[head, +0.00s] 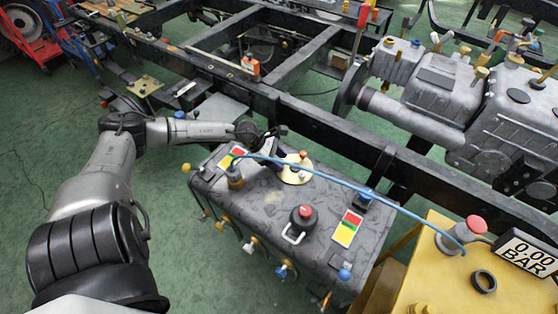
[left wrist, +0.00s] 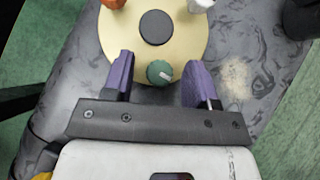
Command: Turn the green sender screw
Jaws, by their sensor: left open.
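The green sender screw (left wrist: 159,72) is a small round green head with a pale mark. It sits near the edge of a round cream plate (left wrist: 182,42) with a black cap (left wrist: 155,27) at its middle. In the left wrist view my left gripper (left wrist: 158,88) is open, its purple fingers to either side of the screw with clear gaps. In the head view my left gripper (head: 272,152) is over the grey tank (head: 262,210), beside the cream plate (head: 296,176); I cannot make out the green screw there. My right gripper is in neither view.
An orange fitting (left wrist: 112,4) and a white fitting (left wrist: 201,5) stand on the plate. A blue hose (head: 352,184) arches over the tank to a yellow stand (head: 440,280). The tank also carries a red-topped cap (head: 302,215). A dark chassis rail (head: 320,125) runs behind.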

